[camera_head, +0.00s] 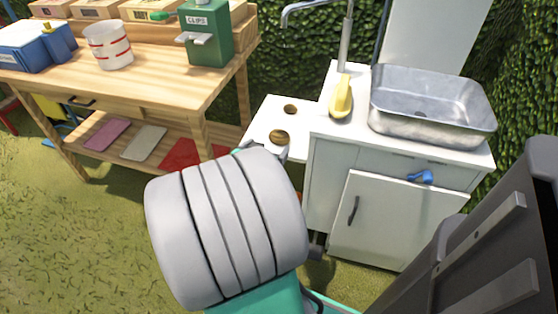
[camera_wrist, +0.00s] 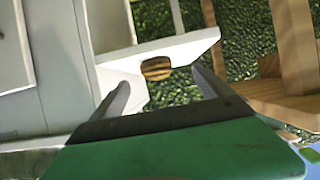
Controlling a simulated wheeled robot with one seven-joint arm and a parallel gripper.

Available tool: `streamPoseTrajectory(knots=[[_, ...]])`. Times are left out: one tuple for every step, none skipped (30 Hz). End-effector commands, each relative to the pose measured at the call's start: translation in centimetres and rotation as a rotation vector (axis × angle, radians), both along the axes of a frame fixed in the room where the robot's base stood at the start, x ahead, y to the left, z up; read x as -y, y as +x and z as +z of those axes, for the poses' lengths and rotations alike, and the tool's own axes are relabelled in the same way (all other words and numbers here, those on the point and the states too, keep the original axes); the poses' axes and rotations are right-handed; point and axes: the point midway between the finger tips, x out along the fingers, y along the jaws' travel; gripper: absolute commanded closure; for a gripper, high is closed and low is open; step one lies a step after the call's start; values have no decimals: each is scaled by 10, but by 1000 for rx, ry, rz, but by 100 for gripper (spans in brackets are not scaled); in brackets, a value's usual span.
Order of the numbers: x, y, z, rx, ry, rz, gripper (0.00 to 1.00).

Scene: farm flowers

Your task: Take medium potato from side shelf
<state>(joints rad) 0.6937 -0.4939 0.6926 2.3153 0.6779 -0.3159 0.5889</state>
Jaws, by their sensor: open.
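The white side shelf (camera_head: 262,128) juts out left of the sink cabinet. A small brown potato (camera_head: 291,109) lies toward its back, and a larger brown one, seemingly the medium potato (camera_head: 279,137), lies nearer the front. In the wrist view one brown, dark-striped potato (camera_wrist: 156,68) shows by the white shelf (camera_wrist: 180,48); I cannot tell which of the two it is. My gripper (camera_wrist: 161,88) is open and empty, its fingers apart on either side below the potato in the picture. In the head view my arm hides most of the gripper.
A wooden table (camera_head: 150,85) with a green dispenser (camera_head: 208,35) and a striped bucket (camera_head: 108,45) stands left. Grass (camera_head: 90,240) in front is clear.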

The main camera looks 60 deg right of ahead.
Motion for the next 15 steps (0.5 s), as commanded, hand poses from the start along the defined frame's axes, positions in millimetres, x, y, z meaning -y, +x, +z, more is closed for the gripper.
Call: streamPoseTrajectory(knots=[[6, -8, -10, 5, -21, -17, 10], [9, -10, -9, 8, -30, -23, 10], [14, -11, -10, 10, -36, -28, 10], [18, -11, -11, 9, -38, -28, 10], [22, -11, -11, 8, -39, -29, 10], [27, -10, -13, 8, -37, -28, 10], [31, -9, -14, 9, -37, -29, 10], [35, -8, -15, 9, -38, -28, 10], [40, -7, -18, 9, -37, -27, 10], [44, -6, -19, 10, -38, -28, 10], [49, -5, -22, 8, -37, -27, 10], [56, -2, -24, 10, -37, -27, 10], [62, -1, -26, 9, -37, -28, 10], [67, 0, -28, 8, -36, -26, 10], [72, 1, -30, 9, -36, -27, 10]])
